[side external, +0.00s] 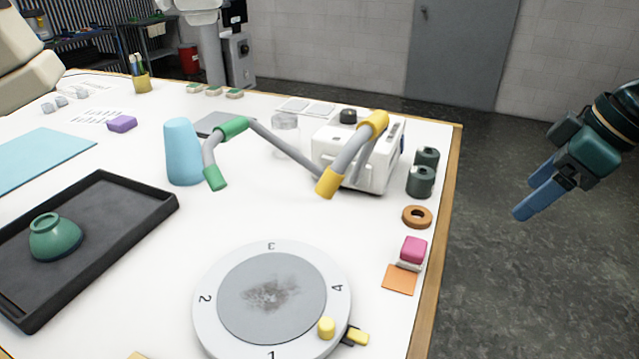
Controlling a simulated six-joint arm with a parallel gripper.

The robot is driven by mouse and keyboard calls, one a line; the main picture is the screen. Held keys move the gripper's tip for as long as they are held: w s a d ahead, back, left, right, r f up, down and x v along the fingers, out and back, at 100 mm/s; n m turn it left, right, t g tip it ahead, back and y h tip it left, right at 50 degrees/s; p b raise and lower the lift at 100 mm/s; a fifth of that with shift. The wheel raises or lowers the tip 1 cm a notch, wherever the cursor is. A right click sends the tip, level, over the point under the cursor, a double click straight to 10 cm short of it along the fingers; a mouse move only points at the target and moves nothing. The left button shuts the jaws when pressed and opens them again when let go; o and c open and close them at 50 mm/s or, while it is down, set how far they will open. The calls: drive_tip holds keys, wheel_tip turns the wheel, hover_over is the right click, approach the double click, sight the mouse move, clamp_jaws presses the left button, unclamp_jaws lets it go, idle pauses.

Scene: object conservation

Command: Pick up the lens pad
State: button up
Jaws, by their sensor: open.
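No label marks the lens pad, so I cannot tell for certain which item it is. A flat orange square (400,279) lies near the table's right edge. Just behind it, a pink block (413,249) rests on a small whitish piece (409,266). My gripper (530,201), with blue fingers, is open and empty. It hangs beyond the table's right edge, with the floor behind it in the picture, to the right of these items and apart from them.
A round numbered turntable (210,310) with a smudged grey top stands at the front. A jointed lamp-like arm (280,145) spans the middle before a white box device (345,150). An orange ring (417,216) and dark green weights (420,181) line the right edge. A black tray (130,235) holds a green bowl (55,237).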

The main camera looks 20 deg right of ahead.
drive_tip(key=w+a+f+n+g+y, duration=0.1)
drive_tip(key=w+a+f+n, duration=0.2)
drive_tip(key=w+a, duration=0.3)
approach(417, 246)
drive_tip(key=shift+x, duration=2.45)
drive_tip(key=shift+d+f, duration=0.1)
drive_tip(key=shift+f, duration=0.05)
drive_tip(key=shift+x, duration=2.45)
drive_tip(key=c, duration=1)
drive_tip(key=shift+c, duration=0.2)
wheel_tip(417, 246, up, 20)
